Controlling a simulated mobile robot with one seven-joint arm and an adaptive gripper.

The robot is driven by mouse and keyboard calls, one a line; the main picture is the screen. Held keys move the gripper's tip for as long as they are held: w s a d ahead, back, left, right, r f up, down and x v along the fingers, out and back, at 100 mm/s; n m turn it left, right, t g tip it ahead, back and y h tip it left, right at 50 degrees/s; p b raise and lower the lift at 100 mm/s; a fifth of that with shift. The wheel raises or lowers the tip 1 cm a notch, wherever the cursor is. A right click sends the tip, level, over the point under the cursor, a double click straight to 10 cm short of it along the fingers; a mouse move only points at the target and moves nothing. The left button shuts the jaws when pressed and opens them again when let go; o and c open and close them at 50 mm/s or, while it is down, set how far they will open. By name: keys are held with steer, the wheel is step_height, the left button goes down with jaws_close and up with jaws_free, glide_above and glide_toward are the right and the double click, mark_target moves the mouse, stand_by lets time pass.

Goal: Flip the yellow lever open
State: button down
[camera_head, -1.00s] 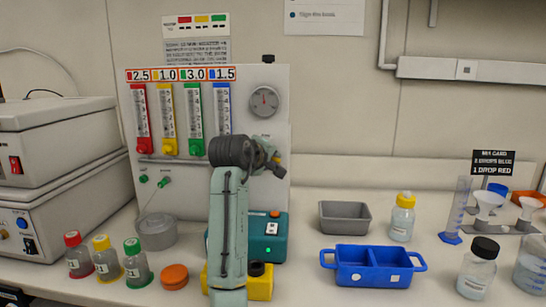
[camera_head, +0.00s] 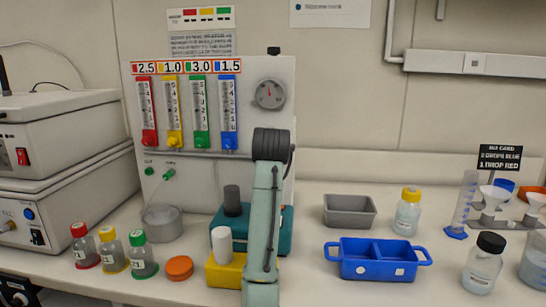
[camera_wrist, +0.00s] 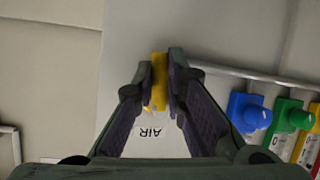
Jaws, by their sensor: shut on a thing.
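The yellow lever (camera_wrist: 159,78) is in the middle of the wrist view, against the pale panel (camera_head: 255,122), above an upside-down AIR label (camera_wrist: 150,132). My gripper (camera_wrist: 161,84) is shut on the lever, one fingertip on each side. The lever stands roughly upright in that view; its base is partly hidden by the fingers. In the head view my arm covers the lever and the gripper, in front of the right part of the panel.
Coloured valve knobs, blue (camera_wrist: 250,112) and green (camera_wrist: 288,118) nearest, sit right of my gripper in the wrist view. A round gauge (camera_head: 270,94) is above my arm. A teal device (camera_head: 228,236) and a yellow block (camera_head: 226,270) stand below. A blue tray (camera_head: 343,262) is at right.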

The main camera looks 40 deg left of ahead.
steer(key=shift+s+a+f+m+y, duration=0.1)
steer(key=shift+a+m+y, duration=0.05)
steer(key=shift+m+y, duration=0.3)
stand_by(0.4)
steer(key=c, duration=1.6)
jaws_free()
steer(key=shift+c, duration=0.2)
steer(key=v, duration=1.2)
steer(key=shift+r, duration=0.2)
